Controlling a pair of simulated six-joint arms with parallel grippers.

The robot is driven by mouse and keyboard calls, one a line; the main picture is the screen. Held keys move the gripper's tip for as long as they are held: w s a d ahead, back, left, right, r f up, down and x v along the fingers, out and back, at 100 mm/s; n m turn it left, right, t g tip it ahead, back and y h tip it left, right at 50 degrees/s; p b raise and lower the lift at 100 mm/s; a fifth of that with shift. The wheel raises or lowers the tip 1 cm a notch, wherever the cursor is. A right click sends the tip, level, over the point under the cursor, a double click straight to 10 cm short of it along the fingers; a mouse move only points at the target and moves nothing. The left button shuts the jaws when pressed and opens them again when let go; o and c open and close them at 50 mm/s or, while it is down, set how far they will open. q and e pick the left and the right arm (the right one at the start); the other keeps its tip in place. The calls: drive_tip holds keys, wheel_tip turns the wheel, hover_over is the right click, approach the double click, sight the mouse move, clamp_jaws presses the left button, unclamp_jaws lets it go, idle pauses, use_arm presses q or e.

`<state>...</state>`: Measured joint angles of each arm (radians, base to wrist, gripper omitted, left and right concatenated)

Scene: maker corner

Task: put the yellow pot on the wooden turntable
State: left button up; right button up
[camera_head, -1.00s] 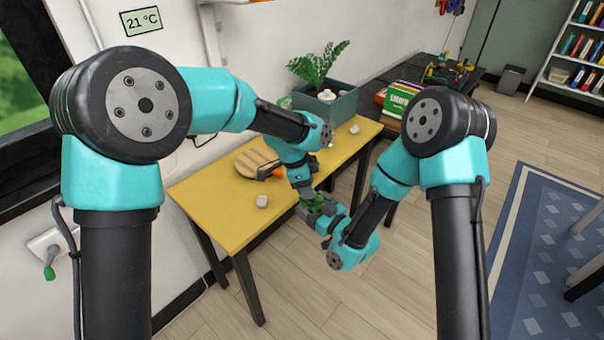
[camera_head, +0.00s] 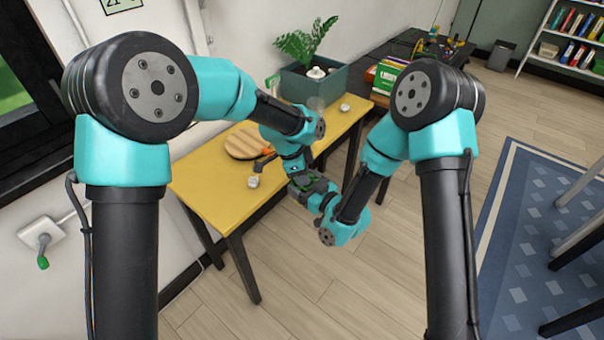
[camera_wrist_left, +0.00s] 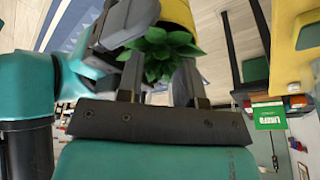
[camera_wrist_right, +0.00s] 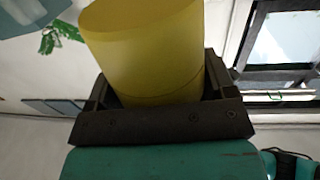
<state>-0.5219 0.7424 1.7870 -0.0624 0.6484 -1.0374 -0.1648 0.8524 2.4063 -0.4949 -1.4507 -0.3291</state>
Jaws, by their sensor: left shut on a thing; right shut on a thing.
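The yellow pot (camera_wrist_right: 150,45) is between my right gripper's fingers in the right wrist view. The left wrist view shows part of the pot (camera_wrist_left: 178,12) and its leafy green plant (camera_wrist_left: 165,50) between my left gripper's fingers (camera_wrist_left: 158,62). My left gripper (camera_head: 306,182) and my right gripper (camera_head: 322,194) meet in the head view, both shut on the pot, off the table's front edge. The pot is mostly hidden there. The wooden turntable (camera_head: 243,146), a round pale disc, lies on the yellow table, to the left of the grippers.
The yellow table (camera_head: 215,195) also bears small white lumps (camera_head: 254,181) and (camera_head: 345,108). An orange-and-dark item (camera_head: 266,158) lies by the turntable's right edge. A grey-green planter (camera_head: 315,85) with a fern stands at the back. Open floor lies in front of the table.

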use_arm(q)
clamp_jaws()
use_arm(e)
drive_tip(key=o, duration=1.3)
drive_tip(key=shift+c, duration=0.2)
drive_tip(key=f, duration=0.2)
drive_tip(key=s+d+f+m+g+h, duration=0.1)
drive_tip(key=f, duration=0.1)
drive_tip(key=d+f+m+g+h, duration=0.1)
drive_tip(key=f, duration=0.1)
drive_tip(key=shift+s+d+f, duration=0.15)
drive_tip(key=shift+s+f, duration=0.1)
drive_tip(key=shift+s, duration=0.05)
drive_tip(key=s+d+f+m+g+h, duration=0.2)
drive_tip(key=s+d+f+m+g, duration=0.2)
drive_tip(key=s+d+f, duration=0.3)
drive_tip(key=s+d+f+m+g+h, duration=0.3)
drive_tip(key=s+d+f+g, duration=0.4)
drive_tip(key=s, duration=0.6)
drive_tip(key=shift+d+f+m+h, duration=0.3)
drive_tip(key=shift+f+m, duration=0.1)
drive_tip(key=shift+f, duration=0.5)
